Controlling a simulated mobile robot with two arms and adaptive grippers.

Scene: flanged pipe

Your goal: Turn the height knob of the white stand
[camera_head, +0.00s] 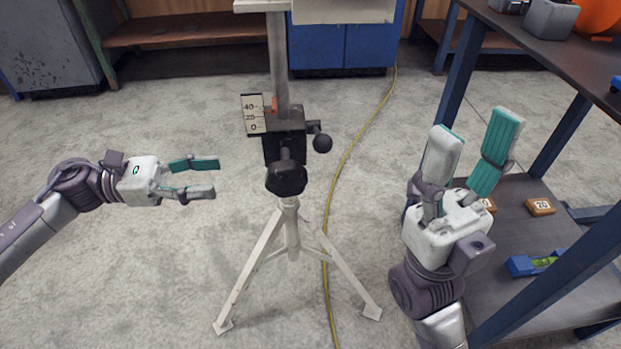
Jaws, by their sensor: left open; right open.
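The white stand (291,238) stands upright on splayed legs in the middle of the head view. A black knob (286,179) sticks out toward me at the front of its dark clamp block (286,146). A smaller black ball handle (322,143) is on the block's right side. A scale plate (254,114) marked 0, 25 and 40 is at its left, with an orange pointer near the 40. My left gripper (217,178) is open and empty, left of the black knob and apart from it. My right gripper (479,135) is open and empty, pointing up, well right of the stand.
A dark workbench (540,45) with blue legs is at the right, close to my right gripper. Its lower shelf (515,290) holds a blue level (533,264) and a small block marked 20 (540,206). A yellow cable (357,135) runs along the floor behind the stand.

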